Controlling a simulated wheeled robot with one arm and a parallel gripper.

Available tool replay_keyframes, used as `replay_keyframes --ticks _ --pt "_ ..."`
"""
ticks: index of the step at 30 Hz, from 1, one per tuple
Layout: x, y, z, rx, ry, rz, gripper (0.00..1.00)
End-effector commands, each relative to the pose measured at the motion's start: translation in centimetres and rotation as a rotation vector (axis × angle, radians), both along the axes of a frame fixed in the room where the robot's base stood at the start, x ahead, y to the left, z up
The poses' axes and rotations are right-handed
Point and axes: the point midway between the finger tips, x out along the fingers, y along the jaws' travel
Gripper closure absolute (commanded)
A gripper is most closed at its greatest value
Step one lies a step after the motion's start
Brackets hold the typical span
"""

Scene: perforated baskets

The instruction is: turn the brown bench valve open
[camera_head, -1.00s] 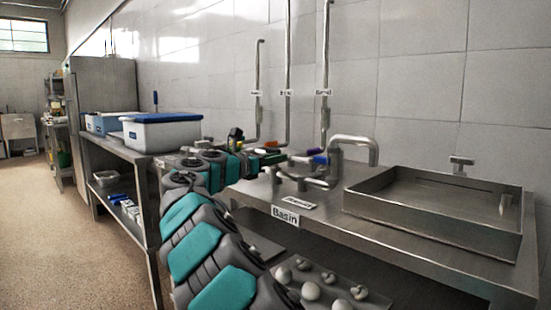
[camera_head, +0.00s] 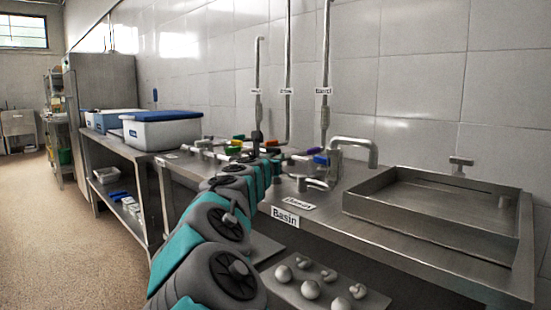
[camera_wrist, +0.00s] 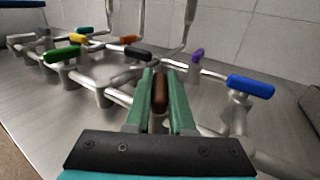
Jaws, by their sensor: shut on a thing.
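The brown valve handle (camera_wrist: 160,92) is in the middle of the wrist view, between the two green fingers of my gripper (camera_wrist: 161,85). The fingers are shut on it, one on each side. The handle points along the fingers, and its pipe mount below is mostly hidden by them. In the head view my arm reaches over the bench to the row of valves, and the brown handle cannot be made out there.
Close by are a black handle (camera_wrist: 124,53), an orange handle (camera_wrist: 127,39), a green handle (camera_wrist: 62,54), a yellow handle (camera_wrist: 78,38), a purple handle (camera_wrist: 198,55) and a blue handle (camera_wrist: 250,87). A sink basin (camera_head: 432,243) stands to the right.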

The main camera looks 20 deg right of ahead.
Motion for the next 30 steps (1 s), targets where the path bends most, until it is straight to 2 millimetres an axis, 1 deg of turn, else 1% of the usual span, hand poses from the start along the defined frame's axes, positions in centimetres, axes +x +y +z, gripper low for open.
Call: replay_keyframes --ticks 3,18,25,30 --pt "-0.28 -0.43 -0.2 -0.002 0.0 0.083 1.0" --pt "-0.1 -0.3 -0.28 0.0 -0.003 0.465 1.0" --pt "-0.01 -0.12 -0.06 -0.002 -0.003 0.595 1.0" --pt "-0.02 -0.04 0.11 -0.003 -0.004 0.652 1.0"
